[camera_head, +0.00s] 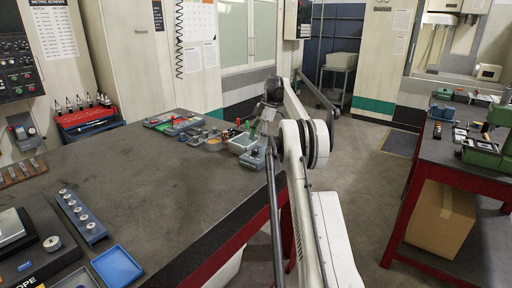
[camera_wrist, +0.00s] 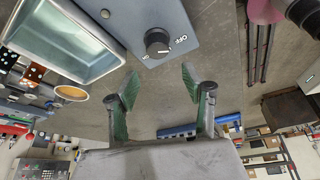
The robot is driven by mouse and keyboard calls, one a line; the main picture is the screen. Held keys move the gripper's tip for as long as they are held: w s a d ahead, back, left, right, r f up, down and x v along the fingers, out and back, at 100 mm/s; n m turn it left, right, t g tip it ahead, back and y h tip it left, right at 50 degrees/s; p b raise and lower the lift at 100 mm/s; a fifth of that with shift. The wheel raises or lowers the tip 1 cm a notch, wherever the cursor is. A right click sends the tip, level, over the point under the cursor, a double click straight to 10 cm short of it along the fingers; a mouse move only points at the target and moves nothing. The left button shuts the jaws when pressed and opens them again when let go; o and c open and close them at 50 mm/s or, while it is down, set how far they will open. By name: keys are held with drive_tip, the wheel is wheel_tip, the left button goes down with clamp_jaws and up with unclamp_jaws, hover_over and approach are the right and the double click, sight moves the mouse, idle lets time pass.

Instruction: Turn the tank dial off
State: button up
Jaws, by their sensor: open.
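The tank (camera_wrist: 72,38) is an open, light-walled basin at the upper left of the wrist view. A blue-grey control box (camera_wrist: 205,20) adjoins it. The tank dial (camera_wrist: 157,41) is a black round knob on this box, with OFF printed to its upper right and other lettering below it. A pale mark shows at the knob's lower right. My gripper (camera_wrist: 160,83) is open and empty, its green-padded fingers apart and just short of the dial in the picture. In the head view the tank (camera_head: 238,145) is by the table's far right corner, with my gripper (camera_head: 266,125) over that area.
Small cups and coloured parts (camera_head: 195,137) stand close left of the tank. The middle of the dark table (camera_head: 150,185) is clear. A blue block with pegs (camera_head: 82,217) and a blue tray (camera_head: 117,265) lie near the front left. A second bench (camera_head: 445,160) stands at the right.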

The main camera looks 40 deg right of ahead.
drive_tip(key=shift+r, duration=2.5)
drive_tip(key=a+r+m+h, duration=0.2)
drive_tip(key=a+r+m, duration=0.2)
drive_tip(key=a+r, duration=0.9)
drive_tip(key=s+a+r+m+t+h, duration=0.1)
drive_tip(key=s+a+m, duration=0.1)
drive_tip(key=s+a, duration=0.45)
drive_tip(key=s+a+r+m+t, duration=0.1)
drive_tip(key=s+a+m, duration=0.15)
drive_tip(key=a, duration=0.75)
drive_tip(key=s+a+f+m+t+h, duration=0.1)
drive_tip(key=s+a+f+m+t, duration=0.2)
drive_tip(key=s+a, duration=1)
drive_tip(key=s+a+f+m, duration=0.2)
drive_tip(key=s+f, duration=0.4)
drive_tip(key=s, duration=0.3)
drive_tip(key=s+a+f+m+t, duration=0.1)
drive_tip(key=s+a+f+m, duration=0.1)
drive_tip(key=s+f, duration=0.5)
drive_tip(key=shift+s+a+f+b, duration=0.3)
drive_tip(key=shift+s+a, duration=0.15)
drive_tip(key=shift+s, duration=0.55)
